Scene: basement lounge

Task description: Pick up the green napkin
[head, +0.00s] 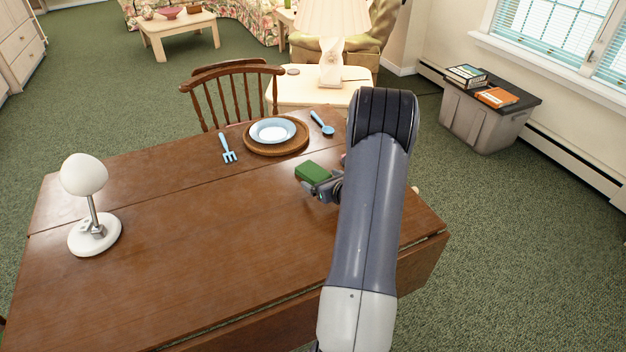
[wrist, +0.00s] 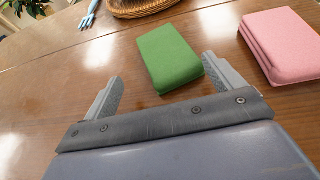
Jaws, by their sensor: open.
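The green napkin (head: 311,173) is a folded block lying on the wooden table, to the right of the table's middle. In the wrist view the green napkin (wrist: 169,57) lies just beyond my gripper (wrist: 163,85), nearer the right finger. The fingers are wide apart with nothing between them but bare table and the near edge of the napkin. In the head view my gripper (head: 322,190) is beside the napkin's near side, partly hidden by my arm.
A pink folded napkin (wrist: 284,45) lies to the right of the green one. Behind are a blue fork (head: 228,148), a round wooden tray (head: 277,149) with a plate (head: 272,130), and a blue spoon (head: 321,123). A white lamp (head: 94,234) stands left. The table's (head: 200,262) front middle is clear.

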